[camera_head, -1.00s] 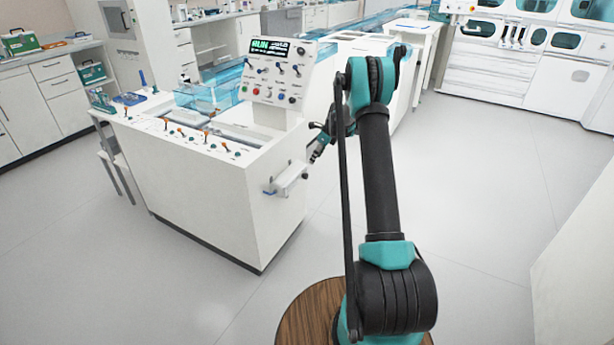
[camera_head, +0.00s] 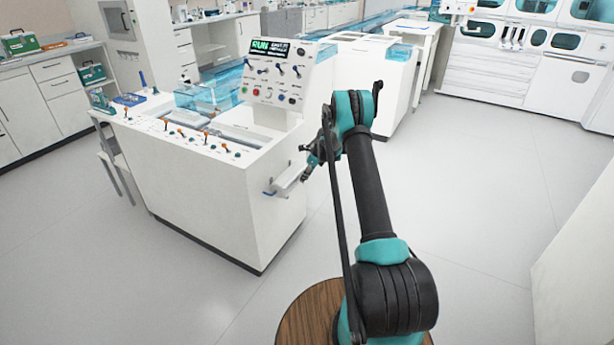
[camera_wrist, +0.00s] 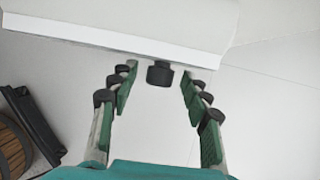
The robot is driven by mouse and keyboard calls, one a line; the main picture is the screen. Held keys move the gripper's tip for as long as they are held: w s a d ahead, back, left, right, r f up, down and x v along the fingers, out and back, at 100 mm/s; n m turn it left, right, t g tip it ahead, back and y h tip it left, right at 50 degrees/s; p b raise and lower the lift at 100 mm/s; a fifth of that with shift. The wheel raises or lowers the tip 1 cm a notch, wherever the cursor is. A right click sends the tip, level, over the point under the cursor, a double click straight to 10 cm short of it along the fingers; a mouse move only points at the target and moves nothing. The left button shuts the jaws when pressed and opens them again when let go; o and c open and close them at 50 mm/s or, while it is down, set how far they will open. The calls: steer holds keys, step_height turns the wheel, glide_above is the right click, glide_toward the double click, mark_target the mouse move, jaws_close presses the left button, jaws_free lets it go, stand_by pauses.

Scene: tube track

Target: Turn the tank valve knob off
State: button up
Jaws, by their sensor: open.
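In the wrist view, my gripper (camera_wrist: 158,90) is open, with its green-padded fingers spread apart. A short dark round piece, like a knob (camera_wrist: 160,73), shows between the fingertips, just below a white edge. I cannot tell whether it is the tank valve knob or whether the fingers touch it. In the head view, my gripper (camera_head: 308,166) is small and partly hidden by my arm, beside the right end of the white tank bench (camera_head: 225,210). A white box-like ledge (camera_head: 287,181) sticks out from that end, close to the gripper.
A control panel (camera_head: 272,75) with a green RUN display, small levers and buttons stands on the bench. Several orange-topped knobs (camera_head: 180,132) line the bench top. Clear blue tanks (camera_head: 215,92) lie behind. The floor (camera_head: 480,200) to the right is open.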

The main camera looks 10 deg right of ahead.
jaws_close()
stand_by(0.4)
steer(key=shift+s+a+n+t+h, duration=0.15)
steer(key=shift+t+h, duration=0.25)
steer(key=shift+t, duration=0.2)
steer(key=shift+s+a+n+t+h, duration=0.15)
steer(key=shift+t+h, duration=0.25)
steer(key=shift+t, duration=0.2)
steer(key=shift+s+f+n+t+h, duration=0.1)
steer(key=shift+n+t+h, duration=0.2)
steer(key=shift+t+h, duration=0.6)
steer(key=t, duration=0.1)
steer(key=n+t+h, duration=0.1)
steer(key=t, duration=0.1)
steer(key=t+h, duration=0.1)
steer(key=t, duration=0.1)
steer(key=shift+s+a+f, duration=0.15)
steer(key=shift+s+f, duration=0.1)
steer(key=shift+f, duration=0.05)
steer(key=shift+t+h, duration=0.3)
